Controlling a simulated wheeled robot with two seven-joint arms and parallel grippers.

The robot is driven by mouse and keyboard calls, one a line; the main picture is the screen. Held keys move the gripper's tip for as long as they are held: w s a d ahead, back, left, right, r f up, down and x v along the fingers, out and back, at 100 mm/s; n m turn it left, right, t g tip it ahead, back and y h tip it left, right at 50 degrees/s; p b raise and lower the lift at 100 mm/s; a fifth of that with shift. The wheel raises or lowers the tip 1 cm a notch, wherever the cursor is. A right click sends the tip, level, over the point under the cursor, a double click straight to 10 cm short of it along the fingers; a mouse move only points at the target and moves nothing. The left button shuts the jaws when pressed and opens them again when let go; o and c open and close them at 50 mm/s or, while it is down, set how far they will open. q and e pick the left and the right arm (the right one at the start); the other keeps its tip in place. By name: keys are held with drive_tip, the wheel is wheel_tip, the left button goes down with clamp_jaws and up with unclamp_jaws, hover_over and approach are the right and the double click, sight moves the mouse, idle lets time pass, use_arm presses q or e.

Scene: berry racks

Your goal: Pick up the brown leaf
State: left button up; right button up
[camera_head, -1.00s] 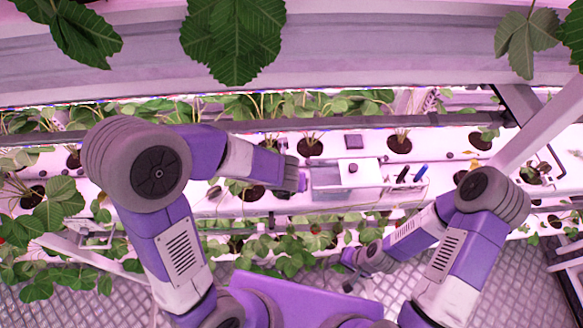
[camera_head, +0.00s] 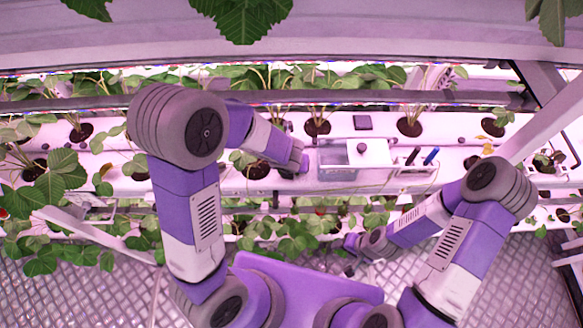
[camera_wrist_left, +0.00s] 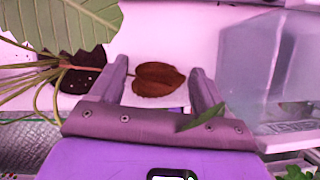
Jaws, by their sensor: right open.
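My left gripper (camera_wrist_left: 159,78) is open, with one finger on each side of the leaf and gaps between. Whether a finger touches the leaf, I cannot tell. In the head view the left gripper (camera_head: 301,164) is just left of the clear box, and the leaf cannot be made out there. My right gripper (camera_head: 347,256) is low in front of the rack, open, away from the leaf.
A clear box (camera_head: 338,172) stands on the white rack, with a pen holder (camera_head: 408,172) to its right. A potted plant (camera_wrist_left: 75,72) is close left of my left gripper, its green leaf overhanging. More plants fill the rack. A slanted post (camera_head: 545,120) stands at right.

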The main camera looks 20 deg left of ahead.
use_arm(q)
drive_tip(key=c, duration=0.6)
drive_tip(key=shift+r+p, duration=0.35)
drive_tip(key=shift+r, duration=0.2)
wheel_tip(320, 180, up, 3)
drive_tip(key=shift+p, duration=0.85)
drive_tip(key=shift+s+d+f+b, duration=0.1)
drive_tip(key=shift+s+d+b, duration=0.3)
drive_tip(key=shift+s+b, duration=2.4)
drive_tip(key=shift+s+d+f+b, duration=0.1)
drive_tip(key=shift+s+d+b, duration=0.3)
drive_tip(key=shift+s+b, duration=2.4)
drive_tip(key=shift+s+d+f+b, duration=0.1)
drive_tip(key=shift+s+d+b, duration=0.3)
drive_tip(key=shift+s+b, duration=2.4)
